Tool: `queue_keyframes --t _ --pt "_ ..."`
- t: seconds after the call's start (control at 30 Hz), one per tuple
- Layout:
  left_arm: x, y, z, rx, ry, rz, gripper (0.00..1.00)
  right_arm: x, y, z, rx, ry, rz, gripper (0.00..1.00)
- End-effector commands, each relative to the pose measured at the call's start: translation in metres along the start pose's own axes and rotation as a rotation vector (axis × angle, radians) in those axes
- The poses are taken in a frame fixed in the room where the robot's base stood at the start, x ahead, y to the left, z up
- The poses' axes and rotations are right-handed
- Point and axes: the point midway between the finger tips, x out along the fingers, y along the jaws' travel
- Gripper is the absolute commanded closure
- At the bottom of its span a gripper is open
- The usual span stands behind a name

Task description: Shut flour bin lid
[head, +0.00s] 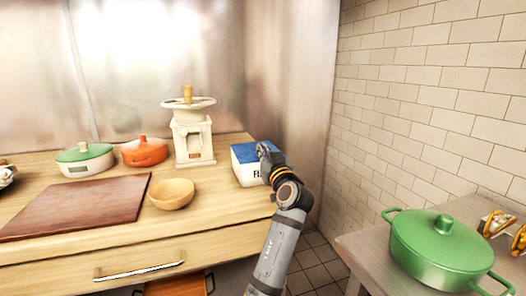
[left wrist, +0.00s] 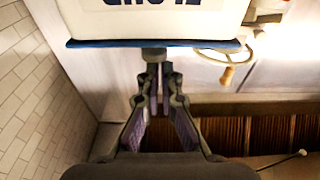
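The flour bin (head: 246,174) is a white box with dark lettering, at the right end of the wooden counter in the head view. Its blue lid (head: 243,152) lies across the top and looks flat, or nearly so. In the left wrist view the bin's front (left wrist: 120,22) appears upside down, with the lid's blue edge (left wrist: 100,43) along it. My left gripper (head: 264,152) is at the lid's right part, its fingers (left wrist: 159,75) together and nothing seen between them. The tips are at or very near the lid; contact is unclear. My right gripper is not in view.
A white hand mill (head: 192,142) stands left of the bin. A wooden bowl (head: 172,194), a cutting board (head: 78,207), an orange pot (head: 144,152) and a green-lidded pot (head: 84,161) share the counter. A green pot (head: 441,248) sits on the right table, beside a tiled wall.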

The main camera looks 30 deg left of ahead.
Motion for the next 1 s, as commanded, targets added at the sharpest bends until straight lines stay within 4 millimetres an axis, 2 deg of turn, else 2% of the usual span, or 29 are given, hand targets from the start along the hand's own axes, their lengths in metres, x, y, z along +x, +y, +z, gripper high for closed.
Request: queue_keyframes --t 0.03,0.13,0.4,0.53,0.7,1.0 --pt "-0.001 0.002 0.008 0.006 -0.019 0.001 1.00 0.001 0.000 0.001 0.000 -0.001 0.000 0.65" --pt "0.001 0.002 -0.005 0.002 -0.016 0.001 1.00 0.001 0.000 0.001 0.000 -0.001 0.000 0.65" --pt "0.010 0.002 -0.070 -0.003 -0.002 0.000 1.00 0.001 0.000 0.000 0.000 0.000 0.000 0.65" --pt "0.012 0.002 -0.090 -0.002 0.000 0.001 1.00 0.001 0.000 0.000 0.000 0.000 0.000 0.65" --pt "0.014 0.002 -0.100 0.000 0.001 0.000 1.00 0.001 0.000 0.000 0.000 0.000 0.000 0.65" --pt "0.014 0.002 -0.101 -0.001 0.002 0.000 1.00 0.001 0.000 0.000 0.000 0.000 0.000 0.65"
